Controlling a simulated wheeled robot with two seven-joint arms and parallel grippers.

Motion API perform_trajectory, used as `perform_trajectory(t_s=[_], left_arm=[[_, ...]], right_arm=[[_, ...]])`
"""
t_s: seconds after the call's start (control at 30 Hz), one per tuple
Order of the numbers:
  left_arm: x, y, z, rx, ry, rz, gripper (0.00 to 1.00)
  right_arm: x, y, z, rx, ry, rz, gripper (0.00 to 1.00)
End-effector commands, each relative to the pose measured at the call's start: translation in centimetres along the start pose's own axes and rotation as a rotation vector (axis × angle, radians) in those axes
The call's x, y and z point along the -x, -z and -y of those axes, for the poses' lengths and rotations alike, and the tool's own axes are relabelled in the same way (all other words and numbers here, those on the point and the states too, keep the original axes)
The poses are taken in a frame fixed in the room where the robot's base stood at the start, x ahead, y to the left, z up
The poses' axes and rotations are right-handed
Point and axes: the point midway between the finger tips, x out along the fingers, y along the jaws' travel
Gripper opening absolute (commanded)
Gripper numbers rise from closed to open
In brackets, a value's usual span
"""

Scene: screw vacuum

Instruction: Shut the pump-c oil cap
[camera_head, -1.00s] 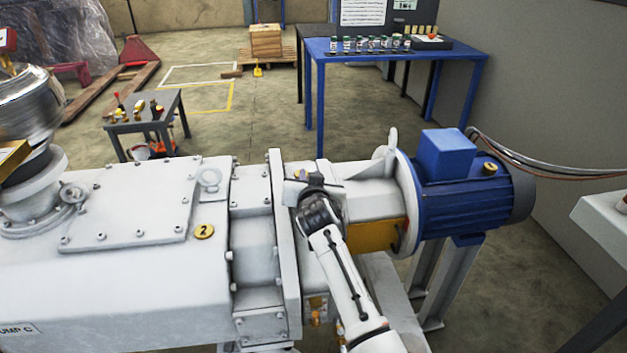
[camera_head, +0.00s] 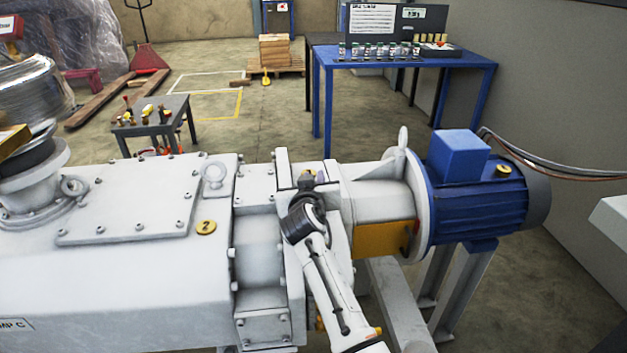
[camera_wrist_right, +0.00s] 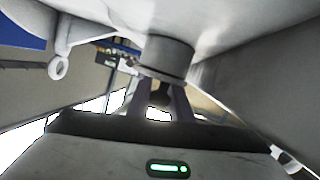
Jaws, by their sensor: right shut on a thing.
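Pump C is the large white machine (camera_head: 140,262) across the lower left of the head view, with a blue motor (camera_head: 478,195) at its right end. My right gripper (camera_head: 307,182) is over the white housing between pump body and motor. In the right wrist view, which looks upside down, its two fingers (camera_wrist_right: 158,102) are shut on a small dark knob (camera_wrist_right: 160,95). This seems to be the oil cap's, at the rim of a grey round neck (camera_wrist_right: 168,55). Whether the cap sits flush on the neck cannot be told. My left gripper is not in view.
A white lifting eye (camera_head: 214,174) stands on the pump cover, and another stands by the motor flange (camera_head: 403,137). A small table with tools (camera_head: 152,122) and a blue bench with bottles (camera_head: 400,66) stand behind. Open floor lies between.

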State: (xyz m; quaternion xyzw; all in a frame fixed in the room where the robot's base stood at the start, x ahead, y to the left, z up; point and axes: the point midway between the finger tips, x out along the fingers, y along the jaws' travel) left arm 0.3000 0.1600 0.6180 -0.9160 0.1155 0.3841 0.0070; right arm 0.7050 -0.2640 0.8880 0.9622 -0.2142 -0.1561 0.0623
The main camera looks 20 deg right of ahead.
Motion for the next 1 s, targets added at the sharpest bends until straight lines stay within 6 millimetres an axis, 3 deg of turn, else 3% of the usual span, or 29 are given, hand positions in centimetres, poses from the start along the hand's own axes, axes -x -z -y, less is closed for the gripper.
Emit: perform_trajectory(t_s=[0.17, 0.2, 0.27, 0.67, 1.0], left_arm=[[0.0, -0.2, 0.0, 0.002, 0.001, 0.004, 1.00], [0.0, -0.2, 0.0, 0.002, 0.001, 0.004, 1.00], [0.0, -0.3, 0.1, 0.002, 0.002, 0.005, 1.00], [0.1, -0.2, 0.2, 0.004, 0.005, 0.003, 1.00], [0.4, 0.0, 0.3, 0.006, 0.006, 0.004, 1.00]], right_arm=[[-0.1, -0.1, -0.1, 0.002, -0.002, 0.002, 0.00], [-0.1, -0.1, -0.1, 0.002, -0.002, 0.002, 0.25], [-0.1, -0.1, -0.1, 0.002, -0.002, 0.002, 0.35], [0.2, 0.8, -0.2, -0.003, -0.001, -0.001, 0.37], [1.9, 6.8, -1.4, -0.004, -0.001, -0.002, 0.37]])
